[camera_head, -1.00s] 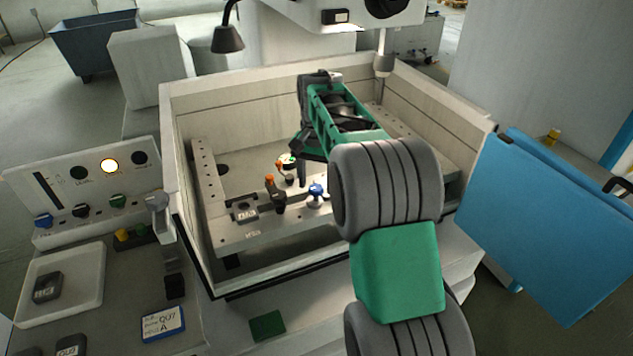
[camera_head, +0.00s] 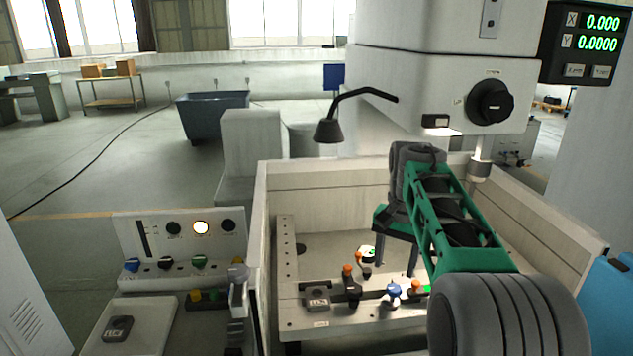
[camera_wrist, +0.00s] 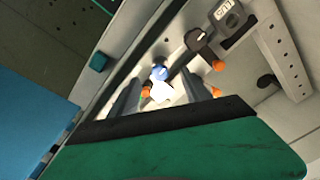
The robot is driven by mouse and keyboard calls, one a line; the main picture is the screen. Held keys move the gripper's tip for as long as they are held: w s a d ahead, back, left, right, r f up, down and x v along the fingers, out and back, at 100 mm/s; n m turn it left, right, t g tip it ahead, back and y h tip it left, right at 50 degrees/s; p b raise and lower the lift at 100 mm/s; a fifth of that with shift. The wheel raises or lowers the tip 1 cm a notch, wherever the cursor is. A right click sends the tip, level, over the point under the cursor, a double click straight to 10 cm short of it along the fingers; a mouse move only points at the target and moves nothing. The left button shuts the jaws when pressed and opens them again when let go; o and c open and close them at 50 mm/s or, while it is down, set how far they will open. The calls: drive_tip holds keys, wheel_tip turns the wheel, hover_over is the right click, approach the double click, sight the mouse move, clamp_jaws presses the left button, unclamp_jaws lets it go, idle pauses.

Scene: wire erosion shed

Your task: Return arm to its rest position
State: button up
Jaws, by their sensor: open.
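My arm, green and grey, reaches from the lower right over the machine's open tank (camera_head: 262,235). My gripper (camera_head: 396,266) is open, with its fingers pointing down above the work table (camera_head: 287,270) inside the tank. The fingers are apart, and nothing is seen held between them. In the head view they show just above and behind a blue-topped knob (camera_head: 393,291). In the wrist view the two fingers (camera_wrist: 160,98) stand on either side of the blue and white knob (camera_wrist: 159,74), which appears beyond them; I cannot tell the exact gap.
Orange-topped clamps (camera_head: 348,271) and a grey labelled block (camera_head: 317,298) sit on the work table. The machine head (camera_head: 430,85) hangs above and behind my gripper. Tank walls surround it. A control panel (camera_head: 185,240) and white tray (camera_head: 150,312) stand left. A blue panel (camera_head: 612,300) is at right.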

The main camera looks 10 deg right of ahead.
drive_tip(key=s+a+f+n+t, duration=0.1)
drive_tip(key=s+a+f+n, duration=0.2)
drive_tip(key=s, duration=0.7)
drive_tip(key=s+a+f+n+t, duration=0.2)
drive_tip(key=s+a+f+n, duration=0.2)
drive_tip(key=s+a, duration=0.3)
drive_tip(key=s+f, duration=0.1)
drive_tip(key=s, duration=0.1)
drive_tip(key=shift+s+t, duration=0.3)
drive_tip(key=shift+s, duration=0.05)
